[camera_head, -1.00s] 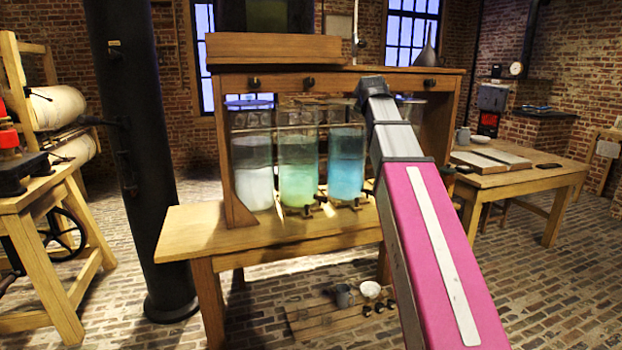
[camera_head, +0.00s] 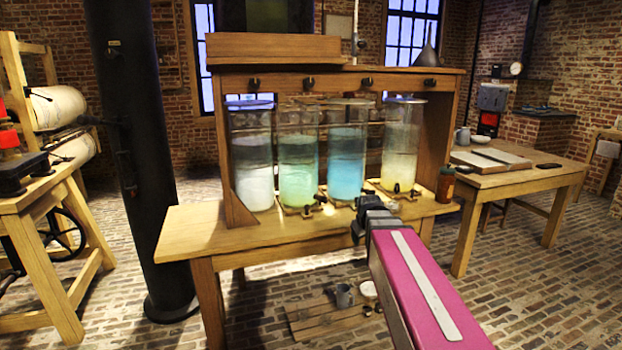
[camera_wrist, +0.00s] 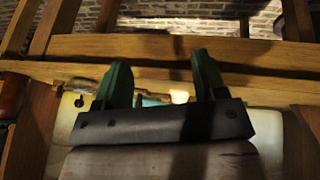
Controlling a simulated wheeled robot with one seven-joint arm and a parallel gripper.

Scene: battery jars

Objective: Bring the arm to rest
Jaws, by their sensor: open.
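My gripper shows in the wrist view (camera_wrist: 158,85) as two green-black fingers standing apart with nothing between them. In the head view my pink and grey arm reaches in from the lower right, and the gripper end is mostly hidden behind its dark wrist near the bench's front edge. Behind it on the wooden bench (camera_head: 225,240) stand glass jars with white (camera_head: 254,185), green (camera_head: 298,180), blue (camera_head: 347,178) and yellow liquid (camera_head: 399,165). The arm's end overlaps the bench in the picture; I cannot tell the gap between them.
A wooden frame (camera_head: 290,84) rises over the jars. A small brown container (camera_head: 446,185) stands at the bench's right end. A black column (camera_head: 135,160) is on the left. A side table (camera_head: 530,180) is at right. Brick floor (camera_head: 530,300) is open at lower right.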

